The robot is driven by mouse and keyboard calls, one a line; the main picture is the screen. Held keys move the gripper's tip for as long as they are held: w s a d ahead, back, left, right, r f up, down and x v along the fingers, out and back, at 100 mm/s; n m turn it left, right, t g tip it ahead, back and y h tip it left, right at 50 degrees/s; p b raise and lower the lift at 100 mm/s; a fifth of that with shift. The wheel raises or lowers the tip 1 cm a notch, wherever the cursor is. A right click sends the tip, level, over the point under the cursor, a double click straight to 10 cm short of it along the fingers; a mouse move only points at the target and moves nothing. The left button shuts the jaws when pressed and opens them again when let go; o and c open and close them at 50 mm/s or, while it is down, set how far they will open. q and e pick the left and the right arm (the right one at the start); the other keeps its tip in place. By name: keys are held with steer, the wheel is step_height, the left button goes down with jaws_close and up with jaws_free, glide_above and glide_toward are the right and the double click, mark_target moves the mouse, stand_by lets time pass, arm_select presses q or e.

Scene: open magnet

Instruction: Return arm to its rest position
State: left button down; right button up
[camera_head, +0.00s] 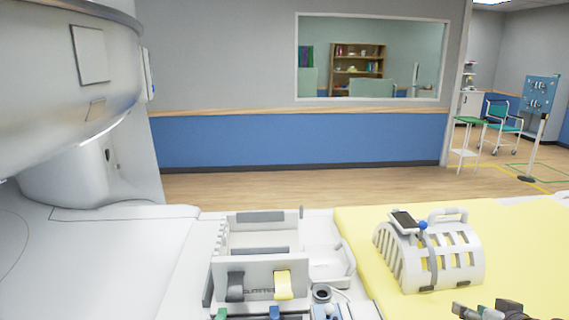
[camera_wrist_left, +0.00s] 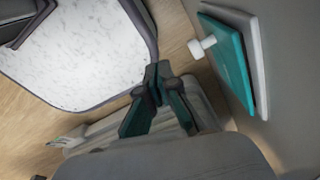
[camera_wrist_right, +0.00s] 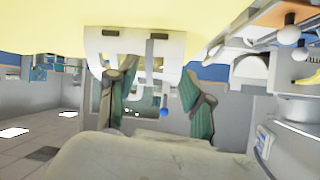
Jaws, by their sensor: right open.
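My right gripper (camera_head: 487,309) shows at the bottom right edge of the head view, over the yellow pad (camera_head: 525,262). In the right wrist view, my right gripper (camera_wrist_right: 158,92) is open, its green-padded fingers wide apart with nothing held between them. A white slatted coil (camera_head: 430,258) stands on the pad just beyond it; it also shows beyond the fingers in the right wrist view (camera_wrist_right: 135,45). My left gripper is outside the head view. In the left wrist view, my left gripper (camera_wrist_left: 158,72) has its fingertips together, with no object visible between them.
A white tray (camera_head: 335,262) with holders and a grey and a yellow strap lies left of the pad. The large white scanner (camera_head: 60,75) stands at the left. A marble-patterned panel (camera_wrist_left: 75,50) is close to my left gripper. Open floor (camera_head: 300,183) lies beyond.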

steer(key=s+a+f+n+g, duration=0.3)
steer(key=s+a+f+g, duration=0.1)
steer(key=s+a+f, duration=0.9)
steer(key=s+a+f+n+g, duration=0.1)
steer(key=s+a+f+g, duration=0.15)
steer(key=s, duration=0.45)
steer(key=s+a+f+g, duration=0.2)
steer(key=s+a, duration=0.2)
steer(key=s, duration=0.4)
step_height(320, 180, down, 28)
steer(key=s, duration=0.2)
steer(key=s+d+f+g, duration=0.2)
steer(key=s+d+f, duration=0.1)
steer(key=s+f, duration=1.1)
steer(key=shift+s+n, duration=0.3)
steer(key=shift+s, duration=0.5)
steer(key=shift+r, duration=0.1)
steer(key=shift+c, duration=0.9)
steer(key=shift+s+d, duration=0.1)
steer(key=shift+s, duration=0.05)
